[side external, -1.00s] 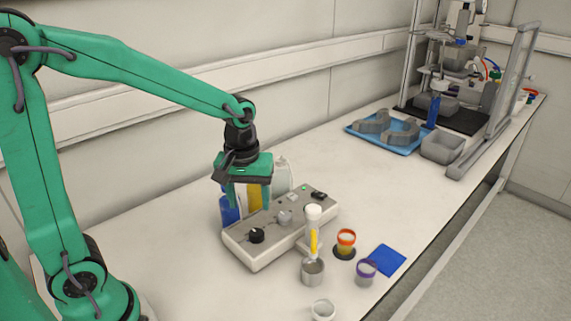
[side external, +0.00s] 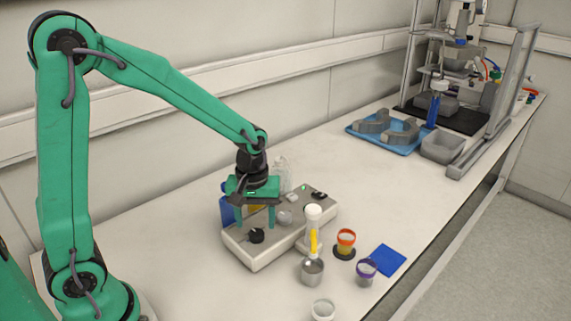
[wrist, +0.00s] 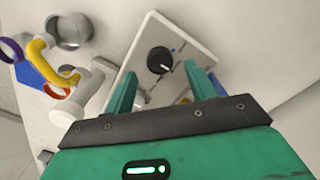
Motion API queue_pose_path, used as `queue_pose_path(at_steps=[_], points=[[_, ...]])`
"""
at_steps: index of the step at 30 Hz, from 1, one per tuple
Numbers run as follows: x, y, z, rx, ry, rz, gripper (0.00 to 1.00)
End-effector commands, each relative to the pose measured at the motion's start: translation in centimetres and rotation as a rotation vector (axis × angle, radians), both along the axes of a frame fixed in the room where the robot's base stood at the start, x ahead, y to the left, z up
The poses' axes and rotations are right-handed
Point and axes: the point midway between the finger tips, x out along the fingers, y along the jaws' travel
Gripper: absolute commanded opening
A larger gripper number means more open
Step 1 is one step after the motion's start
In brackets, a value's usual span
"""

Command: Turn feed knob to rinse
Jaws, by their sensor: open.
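A round black knob (side external: 256,236) sits at the near-left end of the light grey control box (side external: 243,257). In the wrist view the black knob (wrist: 159,60) shows a white pointer line toward the lower right, and a small blue mark lies beside it. My gripper (side external: 256,227) is open and points down over this end of the box. In the wrist view my gripper (wrist: 159,70) has its fingers apart, with the knob between and just beyond their tips; contact is not visible. A grey knob (side external: 285,216) sits farther along the box. I cannot read any labels.
A blue bottle (side external: 228,205) is behind. The table left of the box is clear.

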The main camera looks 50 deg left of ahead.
Motion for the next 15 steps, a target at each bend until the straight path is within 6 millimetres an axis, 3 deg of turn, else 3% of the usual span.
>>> queue_pose_path(at_steps=[7,15], points=[[0.0,0.0,-2.7,0.001,0.002,0.0,0.56],[0.0,0.0,-3.7,0.0,0.0,0.0,0.56]])
